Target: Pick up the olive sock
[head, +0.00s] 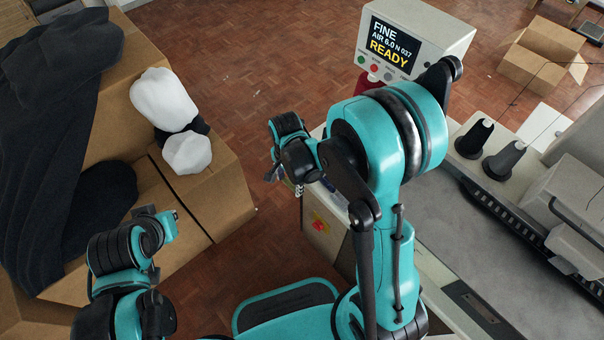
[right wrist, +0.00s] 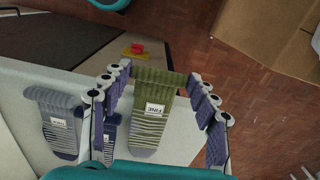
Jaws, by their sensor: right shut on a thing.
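The olive sock (right wrist: 150,115) has a ribbed cuff, a striped lower part and a white "FINE" label. In the right wrist view it lies between the fingers of my right gripper (right wrist: 153,77), which is shut on it at the cuff end. In the head view, my right gripper (head: 287,180) is over the near left edge of the machine station, and the sock is hidden there by the arm. My left gripper (head: 166,226) is low at the left, near the cardboard box; its jaw opening cannot be made out.
A grey-purple striped sock (right wrist: 57,118) with a label lies on the pale surface, with another purple one partly behind a finger. A red knob on yellow (right wrist: 137,49) is close by. The display (head: 390,48) reads "READY". A cardboard box (head: 205,205) with dark cloth stands left.

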